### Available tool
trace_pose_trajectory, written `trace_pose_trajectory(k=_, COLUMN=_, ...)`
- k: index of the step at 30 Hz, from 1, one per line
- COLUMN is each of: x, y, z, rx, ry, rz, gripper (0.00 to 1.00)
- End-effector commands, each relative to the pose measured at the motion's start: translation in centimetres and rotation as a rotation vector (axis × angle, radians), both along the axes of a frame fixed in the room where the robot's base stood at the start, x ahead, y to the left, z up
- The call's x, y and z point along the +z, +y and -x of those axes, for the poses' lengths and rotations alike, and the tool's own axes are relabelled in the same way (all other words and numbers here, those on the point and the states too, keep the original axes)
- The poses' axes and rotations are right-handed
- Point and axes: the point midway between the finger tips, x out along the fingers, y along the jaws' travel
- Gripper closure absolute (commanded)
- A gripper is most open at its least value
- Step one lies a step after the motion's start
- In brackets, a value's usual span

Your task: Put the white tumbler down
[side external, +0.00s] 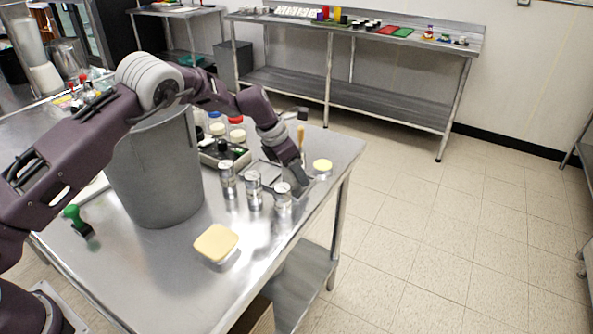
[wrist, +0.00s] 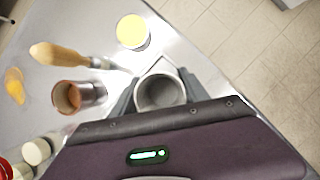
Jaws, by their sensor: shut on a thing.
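The white tumbler (wrist: 160,93) shows in the wrist view as a round, pale grey-white open cup seen from above, and its inside looks empty. My gripper (wrist: 159,92) is shut on it, with one dark finger on each side.
Several metal cans (side external: 254,190) stand left of my gripper. A yellow-topped round container (side external: 322,166) and a wooden-handled brush (wrist: 62,54) are close by. A large grey bin (side external: 155,175) and a yellow-lidded box (side external: 216,243) stand on the steel table (side external: 170,280). The table edge is near.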

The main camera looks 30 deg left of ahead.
Motion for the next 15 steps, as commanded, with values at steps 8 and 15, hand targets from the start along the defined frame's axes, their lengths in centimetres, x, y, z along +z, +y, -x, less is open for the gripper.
trace_pose_trajectory(k=8, x=-0.19, y=-0.01, z=0.0, rx=-0.001, ry=0.0, rz=0.0, gripper=0.26)
trace_pose_trajectory(k=15, x=-0.16, y=-0.01, z=0.0, rx=-0.001, ry=0.0, rz=0.0, gripper=0.26)
